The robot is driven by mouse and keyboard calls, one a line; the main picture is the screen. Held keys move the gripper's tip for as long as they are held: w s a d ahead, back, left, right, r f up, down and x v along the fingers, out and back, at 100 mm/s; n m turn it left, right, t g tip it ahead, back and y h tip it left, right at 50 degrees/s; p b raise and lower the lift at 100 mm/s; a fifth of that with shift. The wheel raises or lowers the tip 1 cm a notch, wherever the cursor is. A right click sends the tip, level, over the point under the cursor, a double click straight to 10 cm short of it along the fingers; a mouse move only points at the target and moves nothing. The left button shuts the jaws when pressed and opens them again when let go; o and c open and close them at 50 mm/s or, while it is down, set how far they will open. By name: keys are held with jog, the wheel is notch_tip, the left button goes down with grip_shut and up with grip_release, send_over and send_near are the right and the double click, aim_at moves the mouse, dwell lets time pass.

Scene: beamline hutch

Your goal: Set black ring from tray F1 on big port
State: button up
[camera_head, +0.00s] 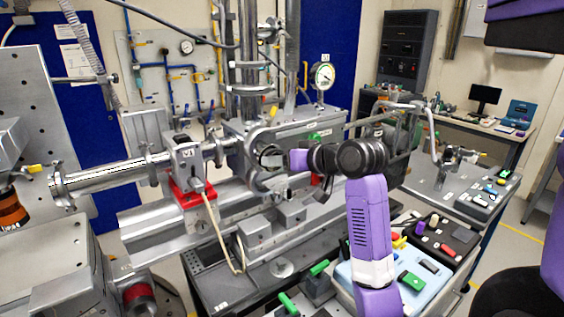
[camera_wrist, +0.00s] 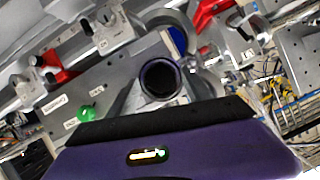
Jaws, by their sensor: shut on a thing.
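My gripper (camera_head: 280,158) reaches to the big port (camera_head: 258,178), a round grey flange on the steel chamber. It is shut on the black ring (camera_head: 269,154), which shows as a small dark loop at the flange. In the wrist view the black ring (camera_wrist: 145,80) appears as a dark circle at a round grey opening, just beyond my purple gripper body (camera_wrist: 165,135). The fingertips are hard to make out. I cannot tell whether the ring touches the port face. I cannot tell which of the trays at lower right is F1.
A pale blue tray (camera_head: 437,285) with green and dark parts and a dark tray (camera_head: 462,231) with coloured parts lie at lower right. A long steel tube (camera_head: 105,177) runs left from the chamber. Green-handled clamps (camera_head: 318,268) stand below the port.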

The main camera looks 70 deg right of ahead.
jog(key=shift+w+d, duration=0.2)
jog(key=shift+w, duration=0.15)
dwell(0.4)
jog(key=o, duration=1.4)
jog(key=v, duration=0.8)
jog(key=shift+b, duration=0.45)
jog(key=shift+d, duration=0.1)
